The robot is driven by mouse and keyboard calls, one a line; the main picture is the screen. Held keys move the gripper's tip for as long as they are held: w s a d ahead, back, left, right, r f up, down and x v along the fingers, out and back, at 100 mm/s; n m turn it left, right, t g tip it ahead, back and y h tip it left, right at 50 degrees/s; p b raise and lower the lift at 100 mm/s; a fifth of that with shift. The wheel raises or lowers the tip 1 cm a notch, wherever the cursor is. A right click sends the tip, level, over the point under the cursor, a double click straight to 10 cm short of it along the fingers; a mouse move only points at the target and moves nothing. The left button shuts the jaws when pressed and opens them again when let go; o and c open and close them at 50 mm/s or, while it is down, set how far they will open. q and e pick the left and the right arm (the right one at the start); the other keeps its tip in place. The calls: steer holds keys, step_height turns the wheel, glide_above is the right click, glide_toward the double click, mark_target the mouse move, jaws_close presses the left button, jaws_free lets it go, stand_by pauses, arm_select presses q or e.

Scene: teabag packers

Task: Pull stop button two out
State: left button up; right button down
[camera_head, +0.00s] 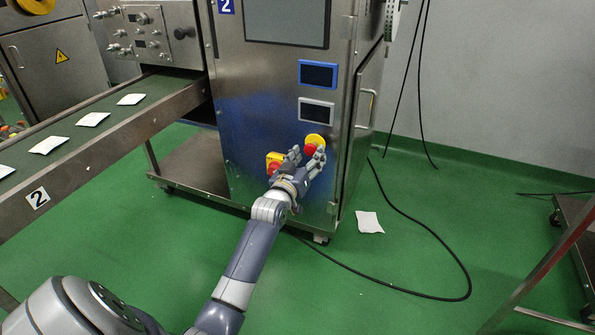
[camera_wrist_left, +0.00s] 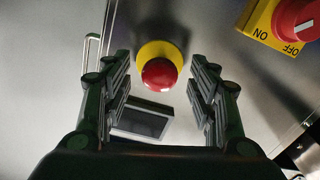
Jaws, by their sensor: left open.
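The stop button (camera_head: 311,147) is a red knob on a round yellow base on the front of the steel machine marked 2. In the left wrist view the red knob (camera_wrist_left: 160,74) shows between and just beyond the fingertips. My left gripper (camera_head: 304,156) is open in front of the button, its fingers on either side of the line to it. In the wrist view the gripper (camera_wrist_left: 162,70) has a clear gap between each finger and the knob. My right gripper is not in view.
A red rotary switch on a yellow plate (camera_head: 273,162) sits left of the button, marked ON and OFF in the wrist view (camera_wrist_left: 272,25). Two small screens (camera_head: 318,74) are above. A conveyor (camera_head: 100,125) with white packets is at left. A black cable (camera_head: 440,240) lies on the green floor.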

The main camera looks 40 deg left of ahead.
arm_select(q)
steer(key=v, duration=0.9)
steer(key=shift+s, duration=0.2)
steer(key=shift+d, duration=0.15)
